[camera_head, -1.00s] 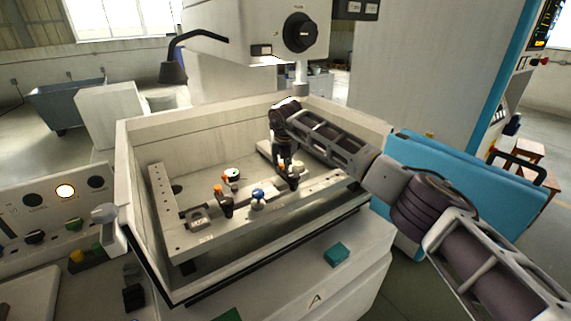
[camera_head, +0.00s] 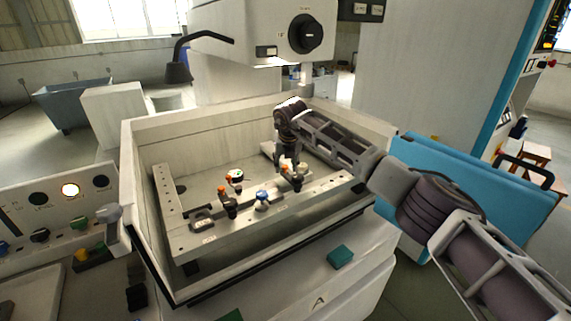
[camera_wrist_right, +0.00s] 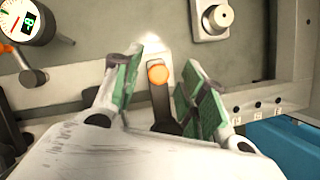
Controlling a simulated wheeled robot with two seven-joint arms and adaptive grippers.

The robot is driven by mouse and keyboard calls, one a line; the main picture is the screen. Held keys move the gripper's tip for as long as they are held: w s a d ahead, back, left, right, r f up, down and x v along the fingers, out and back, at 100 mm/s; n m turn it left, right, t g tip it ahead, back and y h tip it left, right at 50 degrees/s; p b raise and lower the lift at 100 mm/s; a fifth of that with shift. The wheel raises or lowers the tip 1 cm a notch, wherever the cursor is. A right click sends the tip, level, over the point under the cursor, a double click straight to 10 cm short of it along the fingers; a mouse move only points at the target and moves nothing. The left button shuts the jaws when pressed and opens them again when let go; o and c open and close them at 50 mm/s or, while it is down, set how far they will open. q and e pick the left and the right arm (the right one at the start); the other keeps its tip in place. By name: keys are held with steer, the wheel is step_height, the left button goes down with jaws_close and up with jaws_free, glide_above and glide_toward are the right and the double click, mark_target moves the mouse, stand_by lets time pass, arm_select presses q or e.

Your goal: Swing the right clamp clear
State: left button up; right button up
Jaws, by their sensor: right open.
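The right clamp (camera_head: 297,180) is a dark arm with an orange knob, at the right part of the pale fixture frame (camera_head: 250,226) inside the machine tank. My right gripper (camera_head: 287,164) is just above it, pointing down. In the right wrist view, the gripper's green-padded fingers (camera_wrist_right: 160,88) are open on either side of the clamp's dark arm (camera_wrist_right: 161,108) and orange knob (camera_wrist_right: 158,74). Gaps show beside the knob; contact lower down cannot be told. The left clamp (camera_head: 229,202), also dark with an orange knob, is farther left. My left gripper is out of view.
A blue-topped knob (camera_head: 262,195) stands between the clamps. A dial gauge (camera_head: 235,177) is behind, and shows in the wrist view (camera_wrist_right: 30,22). Tank walls (camera_head: 150,240) surround the fixture. The machine head (camera_head: 270,30) hangs above. A teal block (camera_head: 340,257) lies on the front ledge.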

steer(key=v, duration=1.1)
steer(key=shift+r, duration=0.35)
steer(key=shift+s, duration=0.15)
